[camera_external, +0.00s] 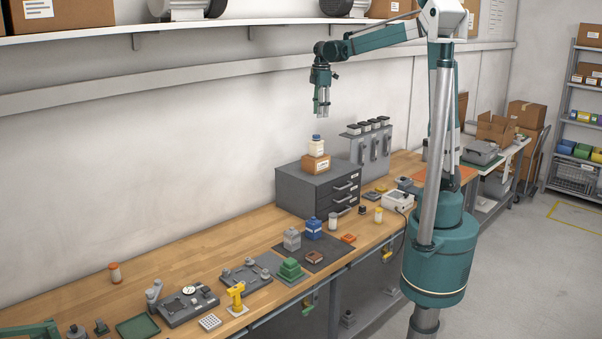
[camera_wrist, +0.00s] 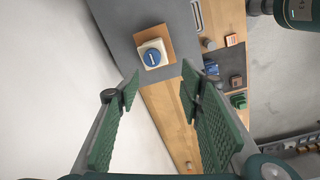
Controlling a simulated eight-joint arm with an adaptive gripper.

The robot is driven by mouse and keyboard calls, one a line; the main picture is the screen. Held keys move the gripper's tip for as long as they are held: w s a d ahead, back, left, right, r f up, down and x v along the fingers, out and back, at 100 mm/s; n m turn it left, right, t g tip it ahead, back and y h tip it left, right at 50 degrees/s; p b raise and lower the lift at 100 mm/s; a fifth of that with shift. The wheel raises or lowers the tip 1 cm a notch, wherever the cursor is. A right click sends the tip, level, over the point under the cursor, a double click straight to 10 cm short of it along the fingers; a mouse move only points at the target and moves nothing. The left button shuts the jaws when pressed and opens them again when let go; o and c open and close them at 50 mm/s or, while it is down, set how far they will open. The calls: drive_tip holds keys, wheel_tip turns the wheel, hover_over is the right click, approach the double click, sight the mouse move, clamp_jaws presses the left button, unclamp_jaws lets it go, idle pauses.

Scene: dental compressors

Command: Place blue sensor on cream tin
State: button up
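A cream container with a blue round top (camera_external: 316,148) stands on a small cardboard box on the grey drawer cabinet. It looks like the cream tin, but I cannot tell whether the blue top is a separate piece. In the wrist view its top (camera_wrist: 152,55) shows just beyond the fingertips. A blue block (camera_external: 313,229), possibly the blue sensor, stands on a dark mat on the bench, beside a similar grey block. It shows small in the wrist view (camera_wrist: 211,68). My gripper (camera_external: 321,112) points down above the container; its fingers (camera_wrist: 160,86) are apart and empty.
The grey drawer cabinet (camera_external: 306,190) carries the cardboard box (camera_external: 316,165). A grey rack (camera_external: 370,147) stands behind it at right. A green stepped block (camera_external: 290,269) is near the blue block.

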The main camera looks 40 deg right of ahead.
drive_tip(key=s+a+m+t, duration=0.3)
drive_tip(key=s+m, duration=0.4)
drive_tip(key=s, duration=1)
drive_tip(key=s+f+m+t, duration=0.2)
drive_tip(key=s+f+m, duration=0.1)
drive_tip(key=s, duration=0.4)
drive_tip(key=s+a+f+m+t, duration=0.1)
drive_tip(key=s+f+m, duration=0.3)
drive_tip(key=s+f, duration=0.1)
drive_tip(key=shift+s+a+t, duration=0.3)
drive_tip(key=shift+s+t, duration=0.1)
drive_tip(key=shift+s, duration=0.5)
